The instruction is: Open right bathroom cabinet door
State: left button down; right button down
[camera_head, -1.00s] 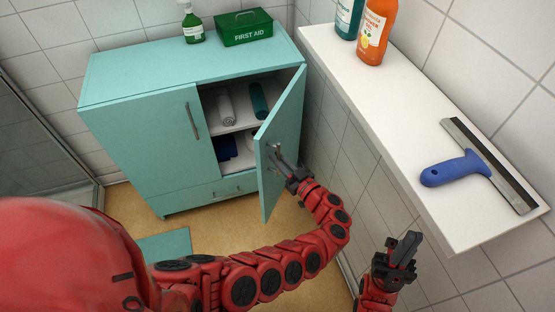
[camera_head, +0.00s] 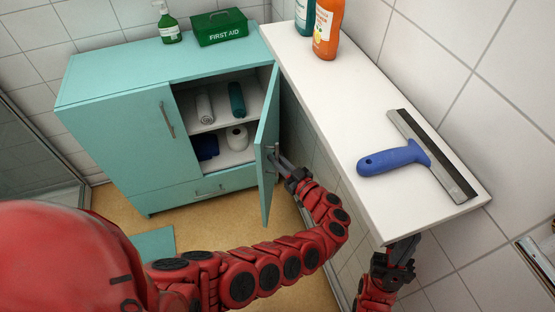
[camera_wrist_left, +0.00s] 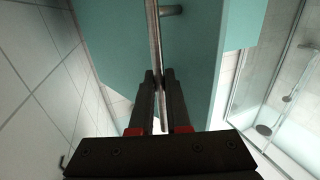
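The teal cabinet (camera_head: 115,130) stands against the back wall. Its right door (camera_head: 266,135) is swung wide open to the right, and its left door is closed. My left gripper (camera_head: 282,163) is at the metal handle of the right door. In the left wrist view, the handle bar (camera_wrist_left: 154,40) runs between the fingers of my left gripper (camera_wrist_left: 157,80), which are closed around it. The teal door face (camera_wrist_left: 195,60) fills the middle of that view. My right gripper (camera_head: 402,252) is at the lower right, partly hidden under the shelf edge; its opening is unclear.
Inside are rolled towels (camera_head: 237,98), a toilet roll (camera_head: 237,138) and dark blue cloth (camera_head: 207,147). A white shelf (camera_head: 345,105) at right holds bottles (camera_head: 327,28) and a blue-handled squeegee (camera_head: 395,158). A first aid box (camera_head: 219,27) and green bottle (camera_head: 168,24) stand on top.

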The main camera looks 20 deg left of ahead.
pick_arm(q)
jog(key=c, duration=0.9)
grip_release()
jog(key=shift+w, duration=0.1)
jog(key=b+v, duration=0.1)
jog(key=v, duration=0.6)
jog(key=shift+d, duration=0.2)
jog(key=shift+s, duration=0.3)
